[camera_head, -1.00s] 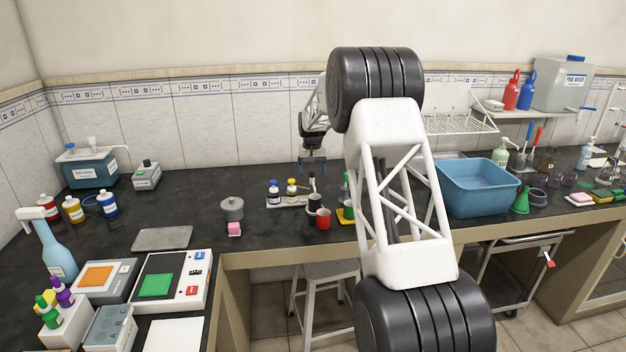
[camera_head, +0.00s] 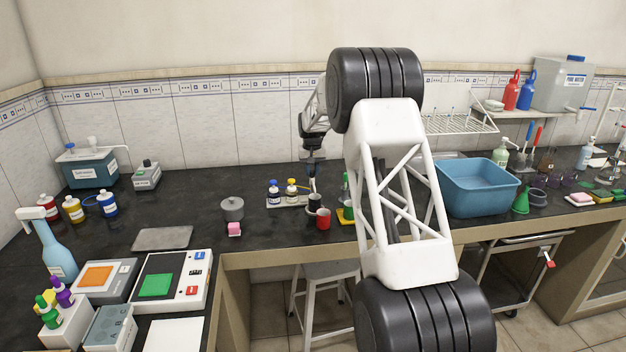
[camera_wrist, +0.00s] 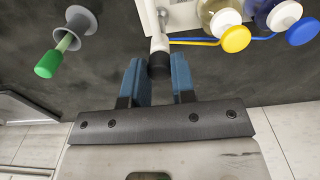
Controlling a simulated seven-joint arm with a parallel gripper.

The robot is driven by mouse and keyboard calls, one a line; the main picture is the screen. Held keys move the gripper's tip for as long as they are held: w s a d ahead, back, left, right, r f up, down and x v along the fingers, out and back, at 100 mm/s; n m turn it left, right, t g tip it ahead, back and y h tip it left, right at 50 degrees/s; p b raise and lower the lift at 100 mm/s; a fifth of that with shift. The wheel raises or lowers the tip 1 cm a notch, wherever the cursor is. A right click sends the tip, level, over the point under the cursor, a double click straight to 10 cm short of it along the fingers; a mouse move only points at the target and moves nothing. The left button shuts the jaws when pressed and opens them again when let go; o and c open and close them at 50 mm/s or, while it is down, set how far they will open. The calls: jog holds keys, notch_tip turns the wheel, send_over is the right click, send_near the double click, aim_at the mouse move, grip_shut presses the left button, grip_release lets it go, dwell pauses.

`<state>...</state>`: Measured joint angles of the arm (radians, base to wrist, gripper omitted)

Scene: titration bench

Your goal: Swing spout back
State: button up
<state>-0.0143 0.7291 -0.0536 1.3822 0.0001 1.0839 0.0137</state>
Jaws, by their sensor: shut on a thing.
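My gripper (camera_wrist: 158,70) is in the wrist view with its two blue fingers on either side of the black end of the spout (camera_wrist: 159,65). It is shut on that end. The spout's pale grey arm runs up from the black end towards a white base (camera_wrist: 148,14). In the head view my gripper (camera_head: 313,171) is low over the bench, right of the two bottles with blue and yellow caps (camera_head: 291,190). The spout is too small to make out clearly there.
Yellow and blue tubes run near the spout to the capped bottles (camera_wrist: 228,33). A green-tipped rod stands in a grey holder (camera_wrist: 82,22) at the left. The bench (camera_head: 205,200) has clear room at left.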

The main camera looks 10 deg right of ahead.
jog(key=n, duration=0.4)
jog(key=shift+n, duration=0.3)
jog(key=n, duration=0.4)
jog(key=shift+n, duration=4.7)
